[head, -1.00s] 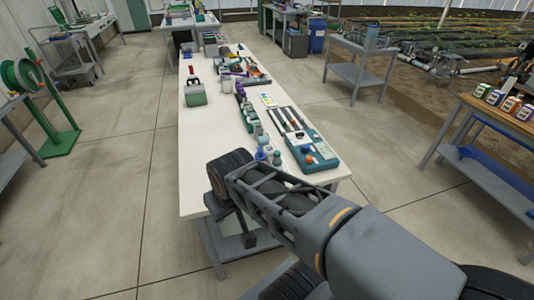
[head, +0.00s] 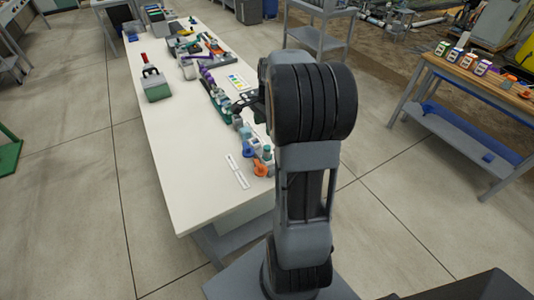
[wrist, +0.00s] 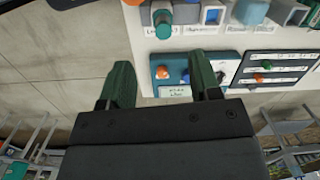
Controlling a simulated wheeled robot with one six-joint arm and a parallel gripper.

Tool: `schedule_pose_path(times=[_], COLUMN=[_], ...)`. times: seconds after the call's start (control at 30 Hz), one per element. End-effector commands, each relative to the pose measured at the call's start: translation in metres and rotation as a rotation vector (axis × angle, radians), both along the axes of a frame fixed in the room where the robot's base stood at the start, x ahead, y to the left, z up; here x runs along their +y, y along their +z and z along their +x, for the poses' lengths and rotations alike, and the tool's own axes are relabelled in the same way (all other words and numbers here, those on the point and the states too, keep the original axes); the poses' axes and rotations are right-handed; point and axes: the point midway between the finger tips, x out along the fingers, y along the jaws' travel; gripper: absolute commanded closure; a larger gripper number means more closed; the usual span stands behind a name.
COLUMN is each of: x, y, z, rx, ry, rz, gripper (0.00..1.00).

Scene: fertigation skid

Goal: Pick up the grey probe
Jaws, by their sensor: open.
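I cannot make out the grey probe for certain in either view now. In the wrist view, a teal unit (wrist: 172,91) with orange and blue knobs lies on the white bench, behind and between my fingers. A dark, teal-edged tray (wrist: 243,83) with pale strips lies to its right. My gripper (wrist: 161,60) is open, with two green fingers spread apart and nothing between them. In the head view my arm covers the right side of the bench's near end, including where the teal case with rods stood earlier.
The white bench (head: 185,165) has clear room along its left side. A green-grey box (head: 156,87) with a red and black top stands there. Small bottles and an orange item (head: 261,168) crowd the right edge. A wooden-topped table (head: 495,88) stands at right.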

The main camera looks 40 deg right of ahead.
Motion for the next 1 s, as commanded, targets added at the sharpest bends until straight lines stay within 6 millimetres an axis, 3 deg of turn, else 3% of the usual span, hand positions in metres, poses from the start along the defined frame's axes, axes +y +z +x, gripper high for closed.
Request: schedule_pose_path(times=[0.17, 0.5, 0.83, 1.0], x=[-0.020, -0.015, -0.012, -0.011], y=[-0.021, -0.078, -0.099, -0.121], z=[0.002, 0.003, 0.004, 0.005], rx=[0.031, 0.033, 0.032, 0.035], ry=[-0.126, -0.138, -0.136, -0.134], rz=[0.025, 0.027, 0.026, 0.027], gripper=[0.43, 0.43, 0.43, 0.43])
